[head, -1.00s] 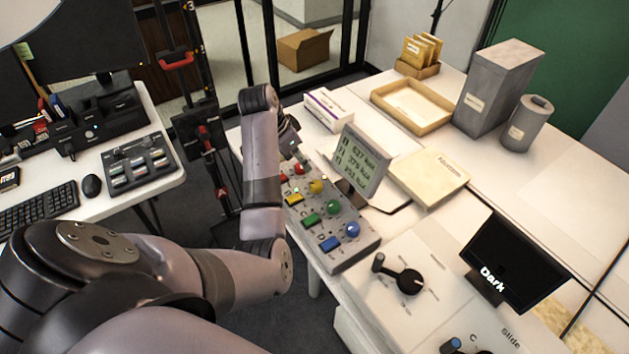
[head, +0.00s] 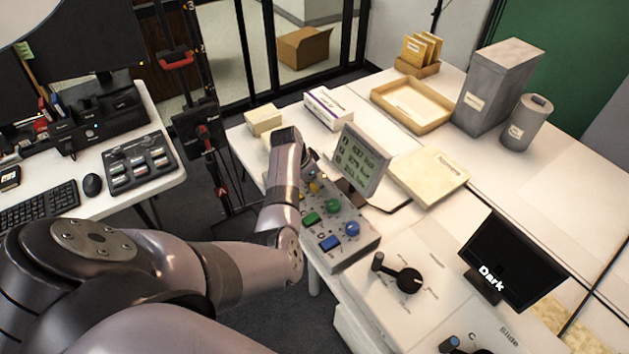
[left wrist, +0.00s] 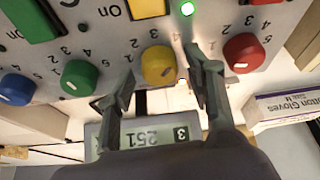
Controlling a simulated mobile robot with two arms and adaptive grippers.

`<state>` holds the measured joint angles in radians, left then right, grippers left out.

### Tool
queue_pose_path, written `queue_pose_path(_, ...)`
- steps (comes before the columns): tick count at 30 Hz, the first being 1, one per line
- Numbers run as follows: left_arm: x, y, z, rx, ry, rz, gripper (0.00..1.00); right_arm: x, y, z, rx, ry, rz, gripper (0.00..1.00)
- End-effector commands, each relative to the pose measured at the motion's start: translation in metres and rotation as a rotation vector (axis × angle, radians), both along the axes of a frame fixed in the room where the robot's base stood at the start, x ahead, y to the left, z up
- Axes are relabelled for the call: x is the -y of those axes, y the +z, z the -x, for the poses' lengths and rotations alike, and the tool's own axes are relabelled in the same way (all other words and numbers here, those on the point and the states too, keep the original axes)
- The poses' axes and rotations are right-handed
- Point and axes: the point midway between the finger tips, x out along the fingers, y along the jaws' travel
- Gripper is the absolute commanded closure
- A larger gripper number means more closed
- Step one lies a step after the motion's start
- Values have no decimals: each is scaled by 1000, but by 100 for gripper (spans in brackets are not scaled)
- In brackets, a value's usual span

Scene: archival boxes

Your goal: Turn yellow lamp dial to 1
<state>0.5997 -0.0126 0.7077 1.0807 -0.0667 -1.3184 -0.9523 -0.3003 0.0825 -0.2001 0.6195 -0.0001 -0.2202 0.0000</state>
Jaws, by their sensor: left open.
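The yellow dial (left wrist: 158,63) sits on the grey control panel (left wrist: 225,20), between a green dial (left wrist: 80,78) and a red dial (left wrist: 243,52). My left gripper (left wrist: 160,72) is open, with one finger on each side of the yellow dial in the left wrist view. I cannot tell whether they touch it. In the head view my left gripper (head: 311,174) is over the panel's far end, and only a bit of yellow (head: 314,187) shows beside it. A green light (left wrist: 187,8) is lit near the dial. My right gripper is out of view.
A tilted display (head: 361,158) with several readings stands just behind the dials. The blue dial (head: 352,229) and a glove box (head: 328,109) are nearby. A black lever (head: 398,277) and a dark screen (head: 513,258) are further right.

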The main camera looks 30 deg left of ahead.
Motion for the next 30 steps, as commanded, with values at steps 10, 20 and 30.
queue_pose_path(10,0,0,0,0,0,-1,60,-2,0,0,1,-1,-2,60)
queue_pose_path(20,0,0,0,0,0,-1,82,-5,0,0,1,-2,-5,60)
queue_pose_path(30,0,0,0,-1,2,0,98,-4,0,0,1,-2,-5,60)
